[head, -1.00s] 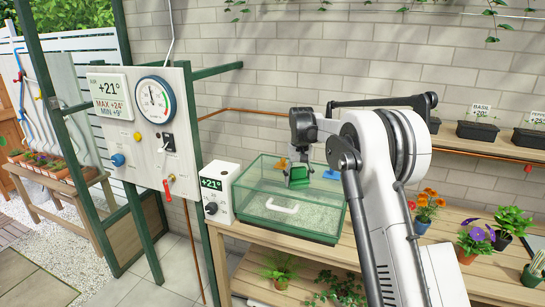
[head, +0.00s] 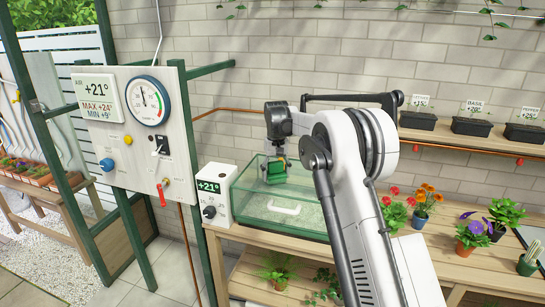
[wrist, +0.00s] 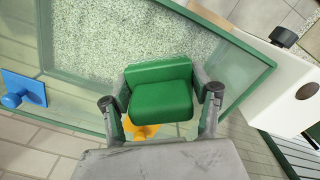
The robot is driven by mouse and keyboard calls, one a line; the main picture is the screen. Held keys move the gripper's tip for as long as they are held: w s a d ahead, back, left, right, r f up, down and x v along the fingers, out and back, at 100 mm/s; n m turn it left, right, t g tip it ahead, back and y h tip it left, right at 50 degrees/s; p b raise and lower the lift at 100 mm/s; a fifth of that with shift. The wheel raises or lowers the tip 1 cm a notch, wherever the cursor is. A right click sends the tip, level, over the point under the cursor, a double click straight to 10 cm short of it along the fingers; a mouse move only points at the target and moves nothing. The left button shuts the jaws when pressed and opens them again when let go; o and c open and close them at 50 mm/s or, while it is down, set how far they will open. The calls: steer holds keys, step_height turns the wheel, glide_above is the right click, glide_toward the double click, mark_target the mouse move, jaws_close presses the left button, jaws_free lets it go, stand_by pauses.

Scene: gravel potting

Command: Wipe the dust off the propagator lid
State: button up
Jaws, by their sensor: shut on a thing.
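The propagator (head: 283,236) is a long green-framed box with a clear lid (head: 255,200) and a white handle (head: 284,207) on top. A pale speckled layer shows on or through the lid; I cannot tell which. In the wrist view the lid (wrist: 100,35) fills the upper part, with grey speckles over much of it. My gripper (wrist: 160,97) is shut on a green block-shaped pad (wrist: 160,88), gripped at both sides. In the head view the pad (head: 275,176) is at the lid's back left part, behind the handle. Contact with the lid is unclear.
A white controller box (head: 213,193) stands close at the propagator's left. In the wrist view, a blue piece (wrist: 22,88) and an orange piece (wrist: 142,131) lie near the lid's edge. Potted flowers (head: 422,203) stand on the bench to the right. A brick wall rises behind.

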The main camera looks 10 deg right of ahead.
mark_target(277, 162)
steer(key=r, duration=0.3)
steer(key=shift+s+d+p, duration=0.25)
steer(key=shift+d+p, duration=0.05)
steer(key=shift+w+a+r+p, duration=0.15)
steer(key=shift+r+p, duration=0.2)
steer(key=shift+r, duration=0.25)
steer(key=shift+r+p, duration=0.7)
steer(key=shift+r, duration=0.9)
